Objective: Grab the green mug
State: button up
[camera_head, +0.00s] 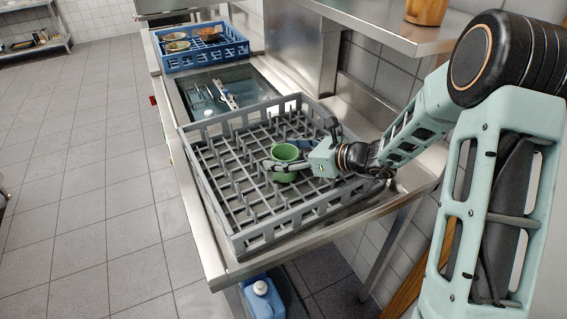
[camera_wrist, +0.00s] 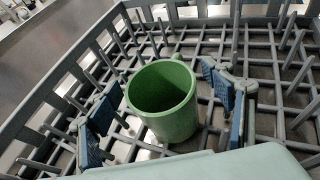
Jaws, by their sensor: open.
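The green mug (camera_head: 285,162) stands upright in a grey dish rack (camera_head: 237,245), among its pegs. In the wrist view the mug (camera_wrist: 163,103) shows its open top, and its handle is at the far side. My gripper (camera_head: 279,157) is low over the rack at the mug. In the wrist view my gripper (camera_wrist: 166,112) is open, with blue-padded fingers on the left and right of the mug. There appears to be a gap between the mug and the pads on both sides.
The rack's upright pegs (camera_head: 222,169) and raised walls surround the mug. Behind it are a sink area with utensils (camera_head: 228,94) and a blue rack (camera_head: 222,49) with bowls. A metal shelf (camera_head: 385,32) overhangs at the upper right. The tiled floor at left is clear.

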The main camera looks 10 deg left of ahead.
jog(key=shift+c, duration=0.7)
jog(key=c, duration=1.3)
jog(key=shift+r, duration=0.15)
